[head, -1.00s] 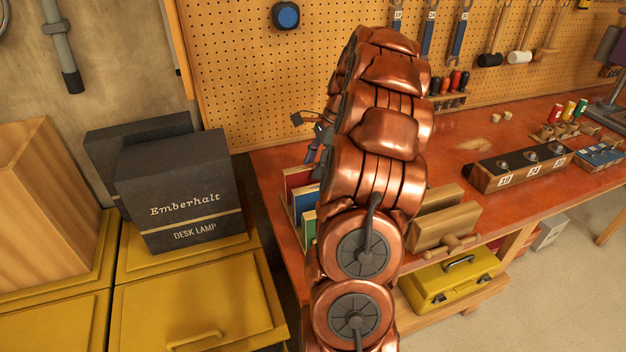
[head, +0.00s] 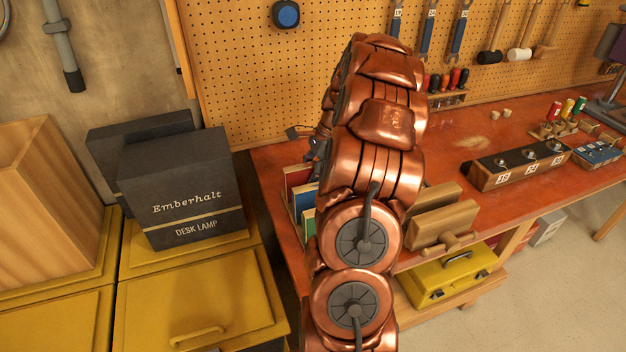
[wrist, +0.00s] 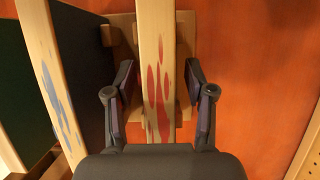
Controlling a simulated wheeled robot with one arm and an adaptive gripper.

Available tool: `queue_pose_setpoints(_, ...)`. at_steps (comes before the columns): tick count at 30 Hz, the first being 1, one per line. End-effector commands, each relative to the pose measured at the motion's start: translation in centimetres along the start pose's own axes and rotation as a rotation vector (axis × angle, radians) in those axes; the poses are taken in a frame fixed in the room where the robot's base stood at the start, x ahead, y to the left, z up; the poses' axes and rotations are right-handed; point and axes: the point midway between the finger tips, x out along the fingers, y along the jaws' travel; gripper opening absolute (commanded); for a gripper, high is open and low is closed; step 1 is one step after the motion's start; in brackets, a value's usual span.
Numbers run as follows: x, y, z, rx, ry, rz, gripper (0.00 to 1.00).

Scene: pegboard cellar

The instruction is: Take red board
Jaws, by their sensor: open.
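The red board (head: 297,178) stands in a rack at the left end of the red bench, partly behind my arm. In the wrist view its pale top edge with red paint marks (wrist: 158,75) runs between my fingers. My gripper (wrist: 157,88) is open, with one finger on each side of the red board and a gap showing on both sides. The rack's wooden base (wrist: 122,24) shows beneath. In the head view my arm hides most of the gripper.
The blue board (head: 304,200) stands beside the red one, close to my left finger in the wrist view. A green board (head: 308,224) is nearer. The pegboard (head: 235,75) rises behind. Black lamp boxes (head: 185,190) stand left on yellow cabinets.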

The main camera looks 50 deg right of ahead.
Motion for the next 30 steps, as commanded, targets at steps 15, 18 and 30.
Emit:
queue_pose_setpoints(15,0.22,0.01,-0.08,0.0,0.0,0.0,0.48)
queue_pose_setpoints(18,0.21,0.0,-0.09,0.0,0.0,0.0,0.38)
queue_pose_setpoints(30,0.22,0.01,-0.08,0.0,0.0,0.001,0.0)
